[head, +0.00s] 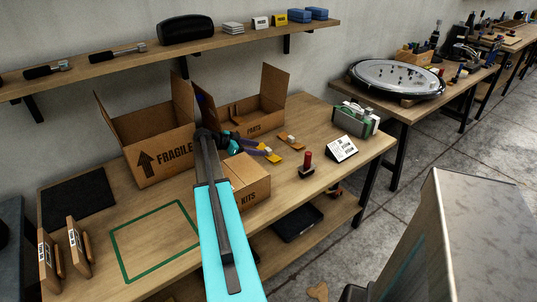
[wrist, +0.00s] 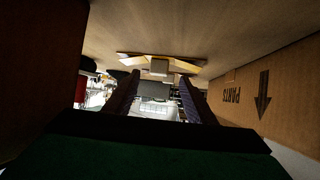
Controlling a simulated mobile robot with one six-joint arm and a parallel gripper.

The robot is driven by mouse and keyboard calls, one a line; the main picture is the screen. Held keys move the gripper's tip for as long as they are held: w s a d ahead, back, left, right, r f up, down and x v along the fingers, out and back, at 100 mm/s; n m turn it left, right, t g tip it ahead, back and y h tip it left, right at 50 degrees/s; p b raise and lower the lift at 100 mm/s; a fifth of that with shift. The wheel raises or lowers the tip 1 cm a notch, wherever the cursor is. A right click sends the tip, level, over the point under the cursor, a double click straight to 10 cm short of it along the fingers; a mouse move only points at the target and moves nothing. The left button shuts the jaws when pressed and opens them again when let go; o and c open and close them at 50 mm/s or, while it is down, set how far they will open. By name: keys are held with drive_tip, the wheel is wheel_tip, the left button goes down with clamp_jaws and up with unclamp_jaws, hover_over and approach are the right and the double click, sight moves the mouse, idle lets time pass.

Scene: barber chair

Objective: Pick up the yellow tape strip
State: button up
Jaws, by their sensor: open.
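The yellow tape strip (head: 273,157) lies on the workbench in the head view, just beyond my fingertips. In the wrist view, which is upside down, a yellowish strip (wrist: 130,60) with a pale block at its middle lies on the bench ahead of and between my fingers. My gripper (head: 254,147) reaches over the bench between the boxes. In the wrist view my gripper (wrist: 159,82) is open, with nothing between its fingers. The strip appears apart from the fingers. My arm hides part of the bench and boxes in the head view.
Boxes crowd my gripper: FRAGILE box (head: 160,155), PARTS box (head: 262,117) and KITS box (head: 250,183). The PARTS box also shows in the wrist view (wrist: 235,90). A brown piece with a white tab (head: 291,142), a red-handled stamp (head: 306,163) and a sign (head: 341,149) stand rightward.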

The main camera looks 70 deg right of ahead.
sight(268, 152)
drive_tip(key=shift+p+x, duration=0.7)
drive_tip(key=shift+x, duration=1.7)
drive_tip(key=c, duration=1.1)
